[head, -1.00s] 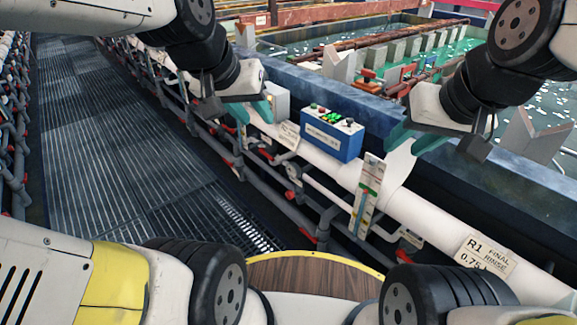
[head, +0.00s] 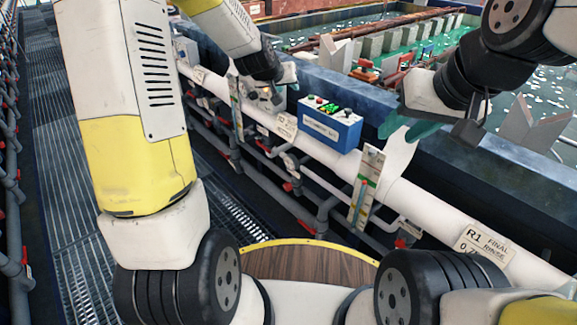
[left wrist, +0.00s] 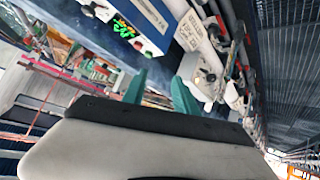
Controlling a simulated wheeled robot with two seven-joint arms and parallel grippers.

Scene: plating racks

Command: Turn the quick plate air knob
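I cannot tell for certain which knob is the quick plate air knob. In the left wrist view, a pale fitting with small dark knobs (left wrist: 205,76) lies right of the fingers. A blue control box (head: 330,128) with a green lit display and small buttons on top sits on the tank edge; it also shows in the left wrist view (left wrist: 152,18). My left gripper (head: 284,78) is left of and beyond the box; its teal fingers (left wrist: 160,92) are apart and empty. My right gripper (head: 409,127) is open and empty, right of the box.
A white pipe (head: 410,207) with label plates runs along the tank side. A gauge panel (head: 366,188) stands upright below the box. Grey pipes with red fittings lie underneath. A grated walkway (head: 75,200) is at left, and green liquid tanks (head: 410,60) lie behind.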

